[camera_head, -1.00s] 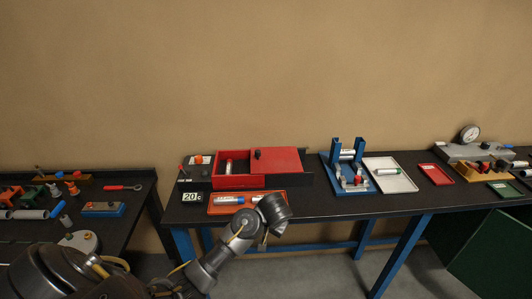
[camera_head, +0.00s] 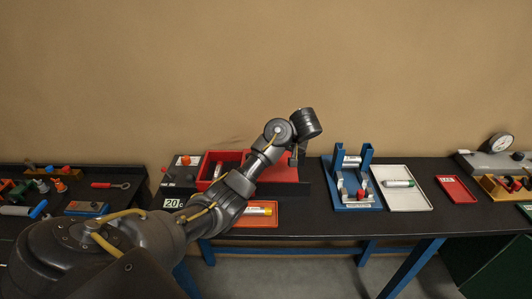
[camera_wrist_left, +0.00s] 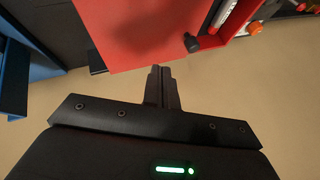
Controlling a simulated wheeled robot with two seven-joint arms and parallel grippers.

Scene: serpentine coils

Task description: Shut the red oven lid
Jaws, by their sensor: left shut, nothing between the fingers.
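The red oven (camera_head: 232,156) stands on the dark bench, partly hidden behind my left arm. Its left part is open, with a light tube (camera_head: 218,170) inside. The red lid (camera_head: 285,173) lies to the right of the opening, mostly covered by my arm. In the left wrist view the lid (camera_wrist_left: 140,35) fills the top middle, with a black knob (camera_wrist_left: 192,43) by the opening's edge. My left gripper (camera_wrist_left: 160,70) is shut and empty, its fingertips close to the lid's edge; I cannot tell whether they touch. In the head view it is at the lid's right side (camera_head: 296,160). My right gripper is not in view.
An orange tray (camera_head: 240,219) with a tube lies in front of the oven. A blue stand (camera_head: 342,200) and a white tray (camera_head: 415,205) stand to the right, a red tray (camera_head: 455,190) beyond. The bench between oven and blue stand is narrow.

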